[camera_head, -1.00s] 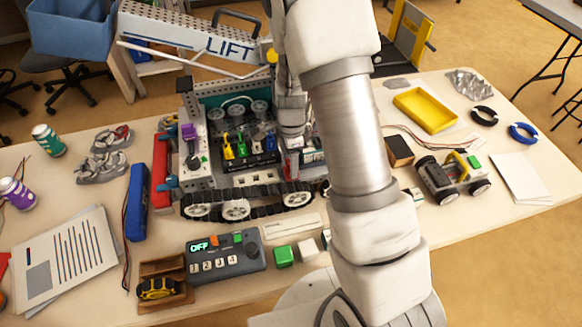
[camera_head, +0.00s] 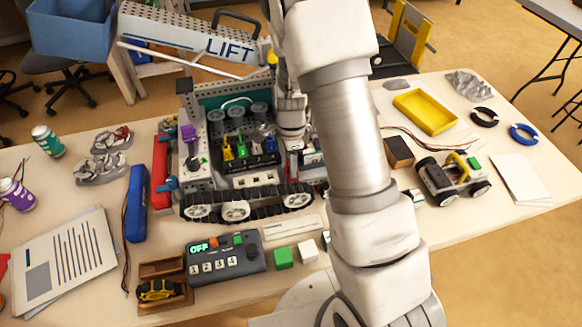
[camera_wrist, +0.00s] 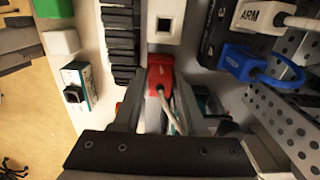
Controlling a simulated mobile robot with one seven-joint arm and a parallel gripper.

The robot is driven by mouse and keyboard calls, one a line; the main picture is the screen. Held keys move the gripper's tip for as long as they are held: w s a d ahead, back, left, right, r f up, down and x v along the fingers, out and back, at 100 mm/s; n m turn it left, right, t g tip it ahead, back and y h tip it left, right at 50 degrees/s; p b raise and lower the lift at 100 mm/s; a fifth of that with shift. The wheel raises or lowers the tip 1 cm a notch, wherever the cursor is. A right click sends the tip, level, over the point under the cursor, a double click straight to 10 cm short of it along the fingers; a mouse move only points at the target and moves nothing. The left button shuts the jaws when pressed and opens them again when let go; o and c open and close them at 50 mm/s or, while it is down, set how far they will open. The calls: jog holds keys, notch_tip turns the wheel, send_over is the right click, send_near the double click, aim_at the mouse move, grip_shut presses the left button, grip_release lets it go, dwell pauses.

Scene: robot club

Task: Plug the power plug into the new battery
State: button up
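A red plug (camera_wrist: 160,70) with a pale cable sits between the fingertips of my gripper (camera_wrist: 161,88) in the wrist view. The fingers appear closed on its sides. A white block with a dark square opening (camera_wrist: 163,22) lies just beyond the plug; I cannot tell whether they touch. In the head view, my gripper reaches down at the right side of the tracked robot (camera_head: 240,180), largely hidden by my arm. A blue battery-like pack (camera_head: 136,203) and a red pack (camera_head: 160,170) lie left of the robot. I cannot tell which is the new battery.
A white plug marked ARM (camera_wrist: 262,15) and a blue plug (camera_wrist: 240,62) stand beside a perforated metal rail (camera_wrist: 285,125). The LIFT arm (camera_head: 200,40) rises behind the robot. A control box (camera_head: 226,257) and a green block (camera_head: 283,257) stand in front.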

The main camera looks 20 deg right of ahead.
grip_shut()
jog(key=shift+r, duration=0.1)
jog(key=shift+r+p, duration=1.65)
jog(key=shift+r, duration=0.3)
jog(key=shift+o, duration=1.4)
grip_release()
grip_shut()
